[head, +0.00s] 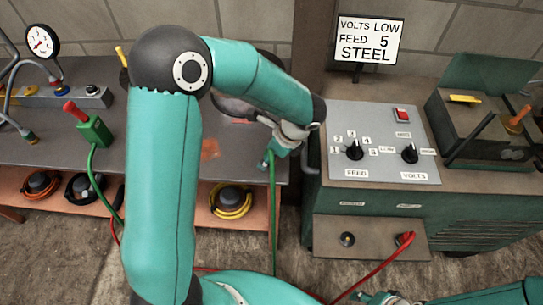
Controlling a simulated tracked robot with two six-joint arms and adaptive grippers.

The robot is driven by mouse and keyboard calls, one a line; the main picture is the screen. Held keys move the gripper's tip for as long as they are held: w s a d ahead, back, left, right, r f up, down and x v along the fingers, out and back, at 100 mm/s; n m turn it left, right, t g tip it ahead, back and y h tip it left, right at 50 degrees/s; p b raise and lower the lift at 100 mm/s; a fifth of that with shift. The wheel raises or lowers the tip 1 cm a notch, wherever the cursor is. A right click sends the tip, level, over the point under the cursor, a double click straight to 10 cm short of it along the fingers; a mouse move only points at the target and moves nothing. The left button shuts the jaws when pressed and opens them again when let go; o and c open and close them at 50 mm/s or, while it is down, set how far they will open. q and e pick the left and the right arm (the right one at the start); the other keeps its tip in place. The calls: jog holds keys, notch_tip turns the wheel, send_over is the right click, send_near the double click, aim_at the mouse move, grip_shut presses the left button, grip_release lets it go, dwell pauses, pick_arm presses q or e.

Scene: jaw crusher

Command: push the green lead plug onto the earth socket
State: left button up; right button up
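My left gripper (280,147) hangs over the right end of the bench, left of the welding machine. It appears shut on the green lead plug (268,160), which is small and partly hidden by the fingers; the green lead (274,215) hangs straight down from there. The machine's low front panel has an empty dark socket (347,239) on the left, apart from the plug and lower right of it. I cannot read its label. A red plug (404,239) sits in the right socket. My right gripper (382,299) is cut off at the bottom edge; its fingers are unclear.
A green clamp (95,130) with a red handle stands on the bench (50,150). The control panel (385,145) with two knobs is above the sockets. A red cable (370,278) runs from the red plug to the lower left. Coiled leads (231,201) lie on the lower shelf.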

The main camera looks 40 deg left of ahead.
pick_arm(q)
jog(key=c, duration=1)
jog(key=shift+r, duration=0.15)
jog(key=shift+c, duration=0.2)
notch_tip(320, 180, up, 20)
jog(key=p, duration=0.1)
jog(key=shift+p, duration=0.35)
pick_arm(e)
jog(key=shift+r, duration=0.9)
pick_arm(q)
jog(key=shift+f, duration=0.2)
